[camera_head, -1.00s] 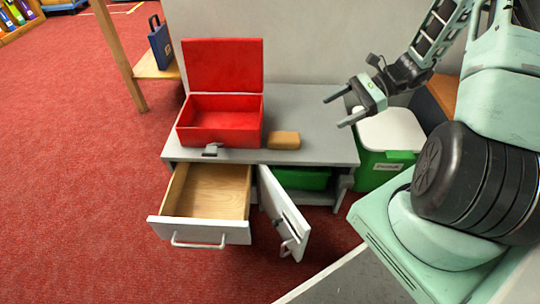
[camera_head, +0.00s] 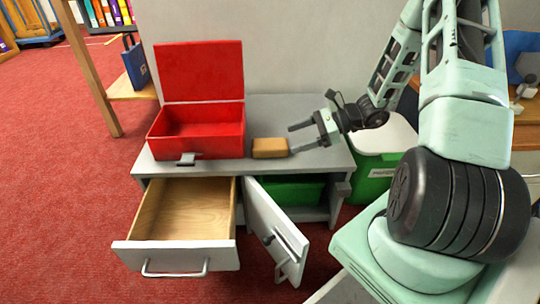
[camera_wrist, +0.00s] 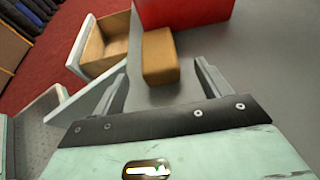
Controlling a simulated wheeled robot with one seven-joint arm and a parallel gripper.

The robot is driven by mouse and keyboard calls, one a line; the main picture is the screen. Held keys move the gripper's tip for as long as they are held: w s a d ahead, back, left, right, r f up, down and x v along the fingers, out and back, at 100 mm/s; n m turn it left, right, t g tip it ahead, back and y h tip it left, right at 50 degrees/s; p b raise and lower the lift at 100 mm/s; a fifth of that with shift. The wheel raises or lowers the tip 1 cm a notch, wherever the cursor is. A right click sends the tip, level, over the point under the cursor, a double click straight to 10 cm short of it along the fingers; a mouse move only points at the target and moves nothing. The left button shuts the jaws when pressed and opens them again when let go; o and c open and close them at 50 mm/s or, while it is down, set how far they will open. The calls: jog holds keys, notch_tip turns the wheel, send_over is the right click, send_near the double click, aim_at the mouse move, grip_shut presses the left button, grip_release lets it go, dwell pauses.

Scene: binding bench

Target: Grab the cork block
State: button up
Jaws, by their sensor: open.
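The cork block (camera_head: 270,148) is a tan rounded block lying on the grey bench top (camera_head: 285,107), just right of the red box. In the wrist view the cork block (camera_wrist: 160,55) lies ahead of my fingertips, roughly between their lines. My gripper (camera_head: 291,138) is open and empty, close to the right of the block, with its fingers pointing left towards it. In the wrist view my gripper (camera_wrist: 160,67) shows both fingers spread, with the block beyond them and no clear contact.
An open red box (camera_head: 197,154) with its lid up stands left of the block. Below, an empty drawer (camera_head: 175,255) is pulled out and a cabinet door (camera_head: 277,232) hangs open before a green container (camera_head: 290,192). A white-lidded green bin (camera_head: 372,180) stands right.

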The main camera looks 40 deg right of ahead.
aim_at(283, 142)
jog(key=shift+w+a+f, duration=0.25)
jog(key=shift+w+a, duration=0.05)
jog(key=shift+a, duration=0.15)
jog(key=b+x, duration=0.4)
jog(key=shift+a+f, duration=0.15)
jog(key=shift+f, duration=0.15)
jog(key=shift+w+a+b, duration=0.2)
jog(key=shift+a+b, duration=0.05)
jog(key=shift+b, duration=0.1)
jog(key=shift+r, duration=0.1)
jog(key=c, duration=1.1)
